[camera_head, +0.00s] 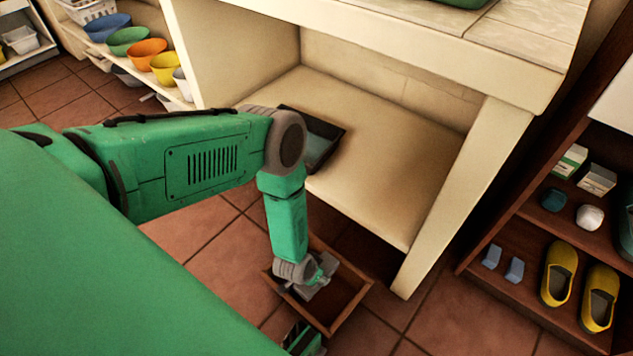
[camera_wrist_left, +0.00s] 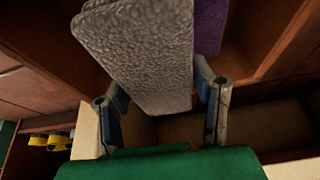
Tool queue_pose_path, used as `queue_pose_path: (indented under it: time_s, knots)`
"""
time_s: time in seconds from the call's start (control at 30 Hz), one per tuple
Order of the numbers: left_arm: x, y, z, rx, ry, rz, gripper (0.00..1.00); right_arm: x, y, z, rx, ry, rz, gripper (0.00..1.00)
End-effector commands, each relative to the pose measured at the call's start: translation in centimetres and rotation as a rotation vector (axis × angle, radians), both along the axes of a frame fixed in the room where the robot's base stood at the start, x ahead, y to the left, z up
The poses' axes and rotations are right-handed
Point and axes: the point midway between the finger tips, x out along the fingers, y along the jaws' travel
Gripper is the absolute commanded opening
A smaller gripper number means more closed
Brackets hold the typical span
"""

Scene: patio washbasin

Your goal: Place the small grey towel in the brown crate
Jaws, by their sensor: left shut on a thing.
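My left gripper (camera_head: 318,284) points down over the brown crate (camera_head: 352,308), which stands on the tiled floor in front of the cream washbasin unit. The gripper is shut on the small grey towel (camera_wrist_left: 140,50), a rough, folded slab filling the upper middle of the left wrist view. The towel is mostly small and partly covered by the gripper in the head view. Brown crate walls (camera_wrist_left: 268,50) show around it in the wrist view. A purple thing (camera_wrist_left: 211,24) lies behind the towel, partly hidden.
A dark tray (camera_head: 322,145) lies on the unit's low cream shelf (camera_head: 380,180), close behind my arm. A brown rack at right holds yellow shoes (camera_head: 599,297) and small boxes (camera_head: 597,180). Coloured bowls (camera_head: 146,52) stand on shelves at upper left.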

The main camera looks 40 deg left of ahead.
Motion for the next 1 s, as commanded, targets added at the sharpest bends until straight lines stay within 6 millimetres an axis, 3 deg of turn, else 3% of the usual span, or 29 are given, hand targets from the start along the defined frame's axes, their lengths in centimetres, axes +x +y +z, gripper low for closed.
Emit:
queue_pose_path:
  time_s: [0.2, 0.77, 0.8, 0.83, 1.0]
  knots:
    - [-0.1, 0.1, -3.3, 0.002, 0.002, 0.001, 0.14, 0.0, 0.0, -1.9, 0.001, 0.000, 0.001, 0.00]
    - [-0.1, 0.0, -4.0, 0.002, 0.003, -0.001, 0.14, 0.0, 0.0, -1.6, 0.000, 0.000, 0.000, 0.00]
    - [-0.1, 0.0, -4.0, 0.001, 0.003, 0.000, 0.61, 0.0, 0.0, -1.6, 0.000, 0.000, 0.000, 0.00]
    - [-0.1, 0.0, -4.0, 0.001, 0.003, 0.000, 0.71, 0.0, 0.0, -1.6, 0.000, 0.000, 0.000, 0.00]
    - [-0.1, 0.0, -3.9, 0.001, 0.003, 0.000, 0.71, 0.0, 0.0, -1.6, 0.000, 0.000, 0.001, 0.00]
